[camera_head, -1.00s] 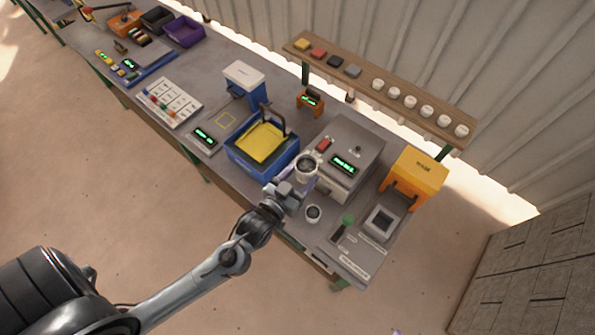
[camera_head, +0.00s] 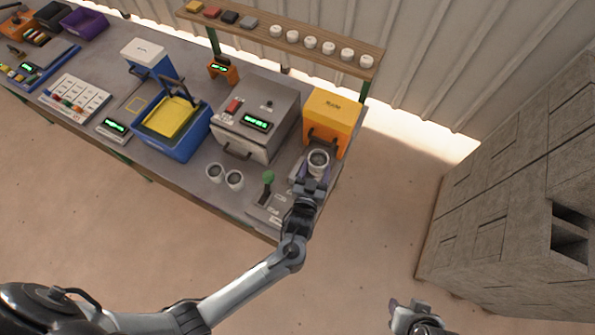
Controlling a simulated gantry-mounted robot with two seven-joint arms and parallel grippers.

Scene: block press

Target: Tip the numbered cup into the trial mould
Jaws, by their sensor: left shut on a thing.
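My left gripper (camera_head: 311,182) is shut on a white cup (camera_head: 318,168) with dark contents, at the right end of the bench. The cup's opening faces up toward the camera, and I see no clear tilt. The cup is in front of the orange-yellow machine. The square grey mould station there is mostly hidden behind my gripper and the cup. Any number on the cup is too small to read. My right gripper (camera_head: 400,309) shows at the bottom right, over the floor and away from the bench. Its jaws are not clear.
The steel press box (camera_head: 256,103) and blue tray with yellow inside (camera_head: 150,147) are farther left. A shelf (camera_head: 300,36) holds several white pots.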

